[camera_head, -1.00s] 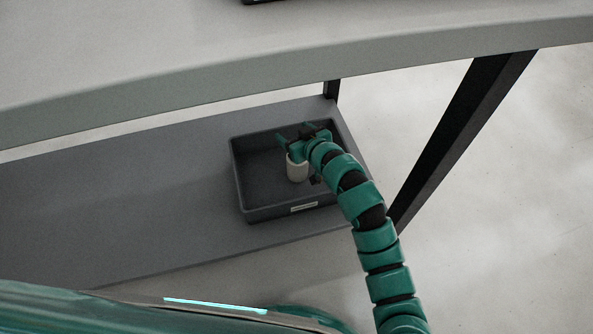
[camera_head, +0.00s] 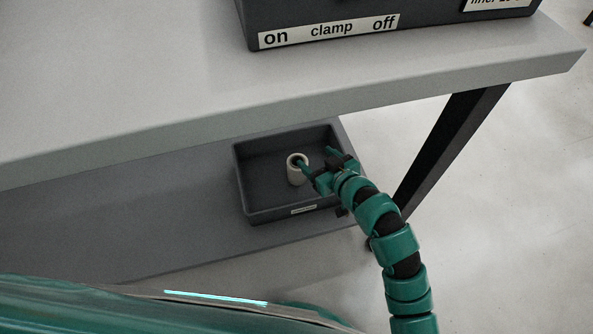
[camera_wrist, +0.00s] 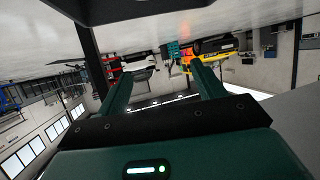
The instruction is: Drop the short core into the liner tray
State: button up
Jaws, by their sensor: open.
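The short core (camera_head: 293,174), a pale hollow cylinder, stands upright inside the dark grey liner tray (camera_head: 251,205). The tray sits on the lower shelf under the table and has a small white label on its front wall. My gripper (camera_head: 317,158) is open at the right side of the tray, just right of the core's top. One finger overlaps the core's rim in the head view; I cannot tell whether it touches. In the wrist view my gripper's two fingers (camera_wrist: 162,82) are spread with nothing between them, and the core is not visible there.
The tabletop (camera_head: 130,90) overhangs the shelf (camera_head: 120,215) from above. A dark box with a "clamp on off" label (camera_head: 330,29) stands on the tabletop. A black table leg (camera_head: 450,150) is right of my arm. The shelf left of the tray is clear.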

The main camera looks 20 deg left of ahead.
jog(key=shift+p+v, duration=0.6)
jog(key=shift+v, duration=1.65)
